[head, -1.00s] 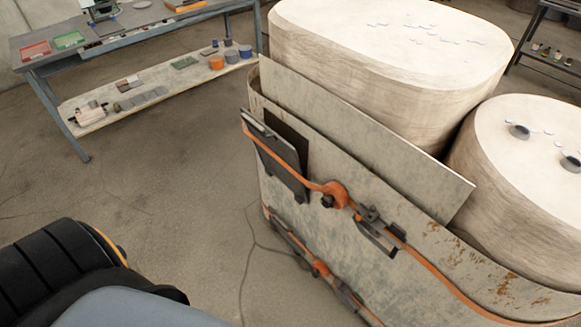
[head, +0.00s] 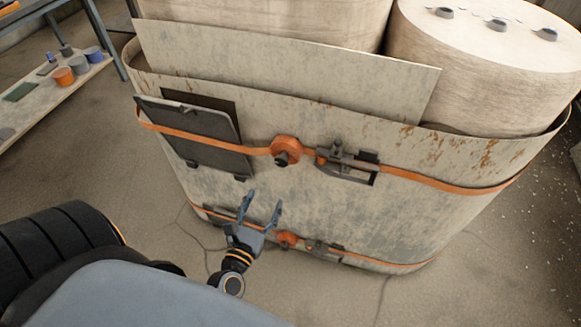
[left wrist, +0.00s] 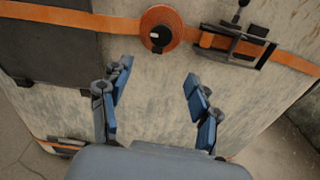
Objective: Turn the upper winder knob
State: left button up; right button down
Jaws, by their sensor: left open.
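The upper winder knob (head: 282,158) is a dark stub on a round orange winder (head: 287,147), on the upper orange strap around a large pale, rust-spotted container (head: 330,200). In the left wrist view the knob (left wrist: 156,36) shows at the top, beyond the fingertips. My left gripper (head: 262,203) is open and empty in front of the container. It is below the upper winder, apart from it in the picture. The gripper's two blue fingers (left wrist: 158,84) are spread wide in the left wrist view. My right gripper is not in view.
A dark buckle (head: 345,160) sits right of the upper winder and a dark hinged plate (head: 195,132) left of it. A lower orange winder (head: 288,239) sits near the floor. A shelf (head: 50,95) stands at the left. Floor in front is clear.

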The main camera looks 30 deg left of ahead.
pick_arm(q)
jog(key=n, duration=0.1)
jog(key=p, duration=0.1)
send_near(280, 163)
jog(key=x, duration=0.2)
jog(key=p+x, duration=0.1)
jog(key=x, duration=0.6)
jog(key=shift+w, duration=0.2)
jog(key=shift+w+a, duration=0.1)
jog(key=shift+w, duration=0.6)
jog(key=c, duration=1.2)
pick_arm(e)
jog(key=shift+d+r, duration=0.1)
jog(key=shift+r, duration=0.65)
